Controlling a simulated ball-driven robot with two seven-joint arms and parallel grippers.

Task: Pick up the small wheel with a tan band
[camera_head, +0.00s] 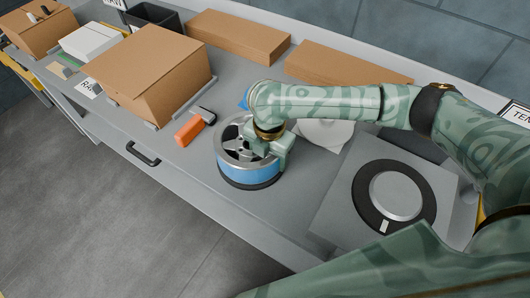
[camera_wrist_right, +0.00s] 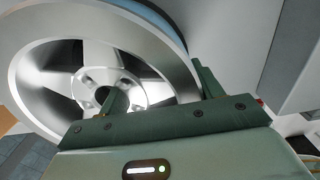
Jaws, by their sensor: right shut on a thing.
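A small wheel (camera_head: 247,172) with a silver spoked rim and a blue band is at the middle of the grey counter. No tan band shows on it in either view. It also fills the upper left of the right wrist view (camera_wrist_right: 30,75), with part of the blue band (camera_wrist_right: 158,14) at the top. My right gripper (camera_head: 270,148) is shut on the wheel's rim from its right side. In the wrist view one finger of the gripper (camera_wrist_right: 160,92) is inside the rim and the other outside. I cannot tell whether the wheel touches the counter. My left gripper is not in view.
An orange-and-black object (camera_head: 190,130) lies left of the wheel, beside a large cardboard box (camera_head: 150,75). Flat boxes (camera_head: 240,36) line the back. A grey unit with a round dial (camera_head: 395,193) stands right. A white object (camera_head: 325,133) sits behind my arm. The counter's front is clear.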

